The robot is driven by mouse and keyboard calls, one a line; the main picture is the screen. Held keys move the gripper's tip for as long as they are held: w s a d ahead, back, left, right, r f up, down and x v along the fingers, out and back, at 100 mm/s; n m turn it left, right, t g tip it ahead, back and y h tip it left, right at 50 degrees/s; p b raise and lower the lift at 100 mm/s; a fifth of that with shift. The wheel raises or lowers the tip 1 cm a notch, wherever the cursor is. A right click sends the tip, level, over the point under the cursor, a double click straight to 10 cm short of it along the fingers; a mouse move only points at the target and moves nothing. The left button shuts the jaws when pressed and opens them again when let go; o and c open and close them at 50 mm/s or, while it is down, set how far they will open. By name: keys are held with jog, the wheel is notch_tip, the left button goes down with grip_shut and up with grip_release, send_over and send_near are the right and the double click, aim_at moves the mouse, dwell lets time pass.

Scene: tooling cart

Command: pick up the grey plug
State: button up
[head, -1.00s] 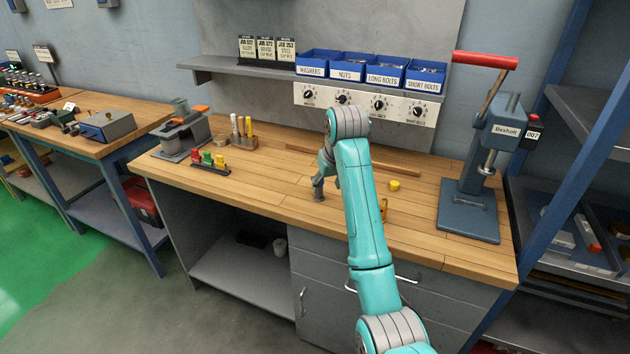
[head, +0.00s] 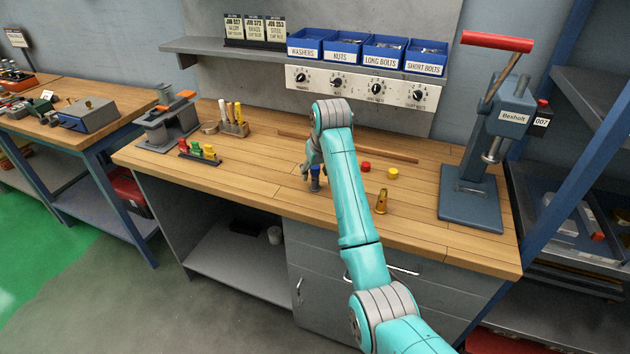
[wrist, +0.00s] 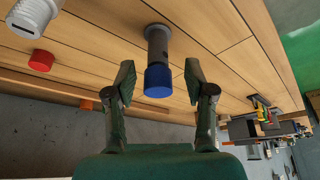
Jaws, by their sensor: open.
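An upright plug with a dark grey body and a blue end (head: 316,185) stands on the wooden bench, just below my gripper (head: 312,160). In the wrist view this plug (wrist: 158,50) has its blue end toward me, between and a little beyond the fingertips. My gripper (wrist: 159,76) is open, with a finger on each side and visible gaps to the plug. It holds nothing. No other grey plug is clearly visible.
A red plug (head: 365,167), a yellow plug (head: 392,173) and a brass piece (head: 381,202) stand right of my gripper. A wooden strip (head: 390,153) lies behind. A press (head: 470,190) stands at right. The bench left of my gripper is clear up to a small rack (head: 200,158).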

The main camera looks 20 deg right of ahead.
aim_at(315, 179)
jog(key=shift+x, duration=1.85)
grip_shut()
